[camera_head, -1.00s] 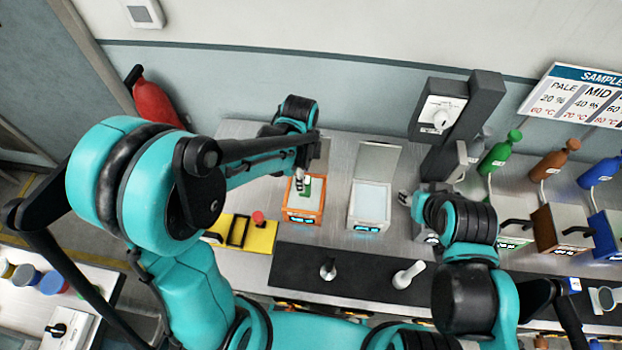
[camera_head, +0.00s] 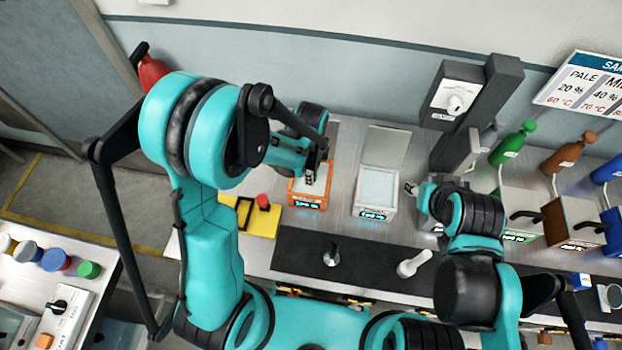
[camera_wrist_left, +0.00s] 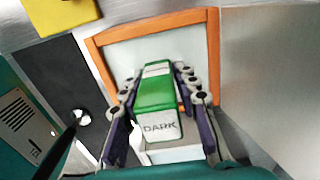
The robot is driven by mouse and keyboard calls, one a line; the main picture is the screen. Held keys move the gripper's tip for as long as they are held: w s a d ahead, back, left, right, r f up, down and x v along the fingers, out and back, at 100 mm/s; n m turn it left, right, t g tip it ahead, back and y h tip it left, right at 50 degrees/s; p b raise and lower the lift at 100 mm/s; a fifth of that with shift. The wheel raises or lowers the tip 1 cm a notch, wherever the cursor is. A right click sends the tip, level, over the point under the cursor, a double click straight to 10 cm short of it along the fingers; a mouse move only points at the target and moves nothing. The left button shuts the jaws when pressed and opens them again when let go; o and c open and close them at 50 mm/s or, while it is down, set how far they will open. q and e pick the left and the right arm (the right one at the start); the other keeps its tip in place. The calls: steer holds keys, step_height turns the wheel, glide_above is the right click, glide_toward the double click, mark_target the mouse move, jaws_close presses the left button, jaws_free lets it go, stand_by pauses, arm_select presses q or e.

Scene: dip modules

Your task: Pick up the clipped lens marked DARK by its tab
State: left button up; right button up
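The clipped lens marked DARK (camera_wrist_left: 155,92) shows in the left wrist view as a green and white piece, its white label facing the camera. It is over the pale plate inside an orange-framed unit (camera_wrist_left: 103,62). My left gripper (camera_wrist_left: 157,74) is open, with one finger on each side of the green piece. Narrow gaps show beside it, and contact at the fingertips is hard to judge. In the head view my left gripper (camera_head: 311,177) is over the orange unit (camera_head: 308,199) and hides the lens. My right gripper (camera_head: 410,188) is right of the white unit; its fingers are too small to read.
A white unit with a raised lid (camera_head: 375,190) stands right of the orange one. A yellow block with a red button (camera_head: 262,220) is at its left. Colored bottles stand at right.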

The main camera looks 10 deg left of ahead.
arm_select(q)
jaws_close()
